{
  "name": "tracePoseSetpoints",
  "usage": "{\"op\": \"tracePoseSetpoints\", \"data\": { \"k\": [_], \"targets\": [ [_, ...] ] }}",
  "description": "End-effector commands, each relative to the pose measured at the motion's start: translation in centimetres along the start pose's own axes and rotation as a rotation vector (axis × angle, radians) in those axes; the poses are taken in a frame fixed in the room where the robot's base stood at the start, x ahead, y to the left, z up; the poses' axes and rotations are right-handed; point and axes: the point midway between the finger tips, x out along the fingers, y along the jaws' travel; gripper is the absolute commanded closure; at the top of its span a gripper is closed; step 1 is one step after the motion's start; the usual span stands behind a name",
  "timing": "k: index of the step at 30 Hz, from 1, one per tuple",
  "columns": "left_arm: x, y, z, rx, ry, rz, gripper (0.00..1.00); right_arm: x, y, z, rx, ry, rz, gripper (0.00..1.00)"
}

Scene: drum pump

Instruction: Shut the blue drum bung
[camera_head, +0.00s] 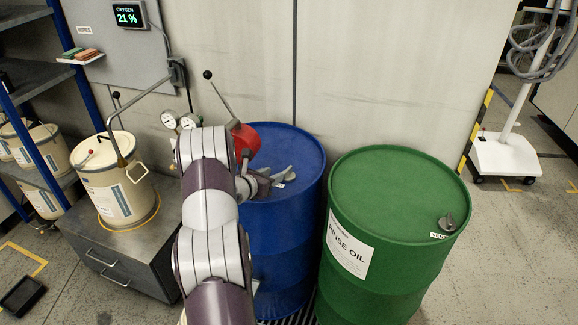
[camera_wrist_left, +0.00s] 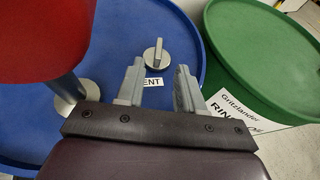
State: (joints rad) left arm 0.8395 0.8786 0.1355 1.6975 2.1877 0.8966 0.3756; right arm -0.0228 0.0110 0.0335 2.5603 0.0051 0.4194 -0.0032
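The blue drum (camera_head: 308,148) stands in the middle of the head view, and its lid fills much of the left wrist view (camera_wrist_left: 115,30). Its bung, a grey disc with an upright fin handle (camera_wrist_left: 156,56), sits on the lid behind a partly hidden label reading "ENT" (camera_wrist_left: 152,81). My left gripper (camera_wrist_left: 159,80) is open and empty, above the lid. In the wrist view the bung shows beyond and between its two fingers, apart from them. In the head view the gripper (camera_head: 277,176) is low over the lid, near the bung. My right gripper is not in view.
A red pump (camera_head: 245,138) with a long lever stands on the blue drum, close to my left gripper; its red body (camera_wrist_left: 42,35) shows at left in the wrist view. A green drum (camera_head: 385,190) with its own vent bung (camera_head: 447,223) stands to the right. A wall is behind.

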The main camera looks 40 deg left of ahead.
Motion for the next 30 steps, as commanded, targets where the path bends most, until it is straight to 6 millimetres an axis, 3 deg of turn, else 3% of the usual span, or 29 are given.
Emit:
{"op": "tracePoseSetpoints", "data": {
  "k": [6, 12, 18, 26, 27, 30],
  "targets": [
    [5.1, -0.2, 0.2, 0.001, 0.002, -0.004, 0.63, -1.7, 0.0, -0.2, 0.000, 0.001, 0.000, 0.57],
    [8.7, -0.2, 0.1, 0.002, 0.003, -0.003, 0.63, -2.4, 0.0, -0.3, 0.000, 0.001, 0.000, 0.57],
    [10.2, -0.1, 0.0, 0.001, 0.003, -0.002, 0.63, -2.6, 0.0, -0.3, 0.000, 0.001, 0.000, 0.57],
    [10.4, -0.1, -0.1, 0.000, 0.004, -0.002, 0.63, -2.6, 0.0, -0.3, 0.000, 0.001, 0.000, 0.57],
    [10.4, -0.1, -0.1, 0.000, 0.004, -0.002, 0.66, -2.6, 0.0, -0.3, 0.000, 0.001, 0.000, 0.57],
    [10.4, -0.1, -0.1, 0.000, 0.004, -0.003, 0.99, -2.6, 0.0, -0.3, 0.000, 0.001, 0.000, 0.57]
  ]
}}
